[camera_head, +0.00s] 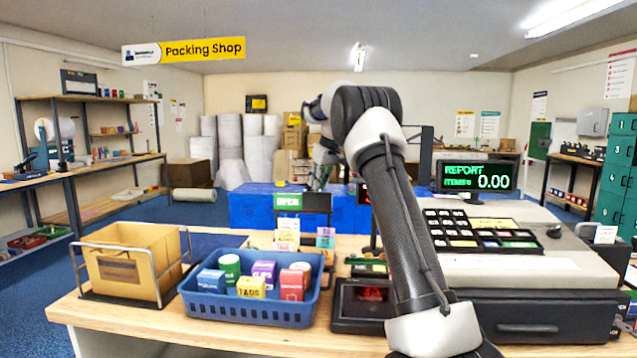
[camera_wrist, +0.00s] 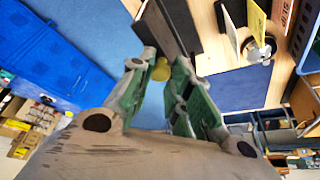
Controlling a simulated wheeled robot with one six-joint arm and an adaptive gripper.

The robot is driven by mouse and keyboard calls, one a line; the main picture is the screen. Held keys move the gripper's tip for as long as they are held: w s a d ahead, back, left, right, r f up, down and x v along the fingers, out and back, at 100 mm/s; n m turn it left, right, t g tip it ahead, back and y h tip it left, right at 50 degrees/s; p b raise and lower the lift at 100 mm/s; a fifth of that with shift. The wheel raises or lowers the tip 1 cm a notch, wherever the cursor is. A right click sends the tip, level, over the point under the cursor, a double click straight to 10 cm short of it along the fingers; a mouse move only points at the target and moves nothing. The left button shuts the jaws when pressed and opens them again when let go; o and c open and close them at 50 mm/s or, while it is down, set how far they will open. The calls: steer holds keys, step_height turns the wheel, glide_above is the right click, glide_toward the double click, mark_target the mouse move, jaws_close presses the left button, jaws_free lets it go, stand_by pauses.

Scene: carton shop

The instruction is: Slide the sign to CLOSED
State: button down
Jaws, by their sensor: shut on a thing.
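The sign (camera_head: 318,203) stands on the counter as a dark board, with a green panel reading OPEN (camera_head: 288,201) at its left and a dark part to the right. My gripper (camera_head: 319,185) is just above and behind the sign, partly hidden by my arm. In the wrist view the sign's dark board (camera_wrist: 168,28) runs up from between the fingertips. A yellow knob (camera_wrist: 161,70) sits between the two green-padded fingers of my gripper (camera_wrist: 158,75), which are shut on it. The sign's lettering is not visible in the wrist view.
A blue basket (camera_head: 250,317) of small boxes and a wire rack (camera_head: 130,299) with a carton stand left of my arm. A black card reader (camera_head: 362,304) and a register (camera_head: 530,270) are close by. Small cards (camera_head: 287,235) stand below the sign.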

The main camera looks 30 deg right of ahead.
steer(key=w+a, duration=0.6)
steer(key=a, duration=0.3)
steer(key=shift+r, duration=0.1)
steer(key=c, duration=1.3)
jaws_free()
steer(key=shift+a, duration=0.1)
steer(key=v, duration=1.2)
steer(key=shift+w, duration=0.15)
